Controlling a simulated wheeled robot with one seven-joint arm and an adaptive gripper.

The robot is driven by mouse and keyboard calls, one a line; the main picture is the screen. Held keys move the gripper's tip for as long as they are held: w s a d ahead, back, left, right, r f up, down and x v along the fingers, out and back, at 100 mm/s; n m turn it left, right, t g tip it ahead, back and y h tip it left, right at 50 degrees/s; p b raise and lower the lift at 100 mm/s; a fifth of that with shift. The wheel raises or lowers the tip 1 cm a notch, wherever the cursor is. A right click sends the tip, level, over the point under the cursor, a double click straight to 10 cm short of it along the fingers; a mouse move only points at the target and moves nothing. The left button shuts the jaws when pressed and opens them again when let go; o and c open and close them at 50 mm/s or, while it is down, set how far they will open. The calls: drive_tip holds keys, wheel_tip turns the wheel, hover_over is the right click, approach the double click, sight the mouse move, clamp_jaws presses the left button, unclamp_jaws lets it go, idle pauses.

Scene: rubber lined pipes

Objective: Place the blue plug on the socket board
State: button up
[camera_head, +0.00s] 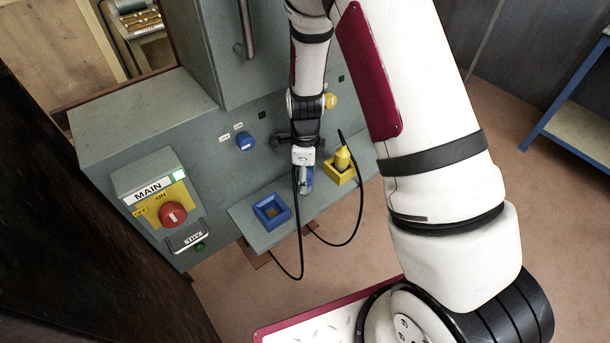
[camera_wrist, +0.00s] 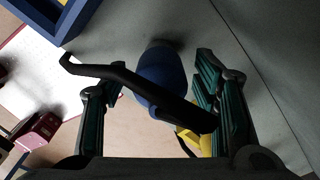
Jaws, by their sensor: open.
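The blue plug (camera_head: 306,184) is at my gripper over the grey shelf, largely hidden by the gripper in the head view. My gripper (camera_wrist: 158,90) is open and points down in the head view (camera_head: 303,170). I cannot tell whether the plug touches the shelf or a finger. A blue round fitting (camera_head: 245,140) and a yellow one (camera_head: 331,101) are on the grey upright board (camera_head: 215,160).
A blue square holder (camera_head: 258,212) on the shelf (camera_head: 250,232) looks empty, left of my gripper. A yellow plug (camera_head: 342,158) stands in a yellow holder (camera_head: 340,177) to the right. Black cables (camera_head: 302,250) hang off the shelf front. A MAIN switch box (camera_head: 160,200) juts out at left.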

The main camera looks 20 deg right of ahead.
wheel_tip(320, 180, up, 8)
drive_tip(key=shift+f, duration=0.25)
drive_tip(key=s+r+n+t, duration=0.1)
drive_tip(key=s+r+n, duration=0.25)
drive_tip(key=r, duration=0.35)
drive_tip(key=s+r+n+y, duration=0.1)
drive_tip(key=s+r+n, duration=0.25)
drive_tip(key=r, duration=0.25)
drive_tip(key=s+r+n+t, duration=0.1)
drive_tip(key=s+r+n, duration=0.25)
drive_tip(key=r, duration=0.35)
drive_tip(key=s+r+n, duration=0.3)
drive_tip(key=s+n, duration=0.3)
drive_tip(key=s, duration=0.2)
drive_tip(key=s+d+r+n+t+h, duration=0.1)
drive_tip(key=s+r+n, duration=0.3)
drive_tip(key=s+n, duration=0.3)
drive_tip(key=shift+s, duration=0.55)
wheel_tip(320, 180, up, 4)
drive_tip(key=t+p, duration=0.1)
drive_tip(key=p, duration=0.2)
drive_tip(key=shift+f, duration=0.1)
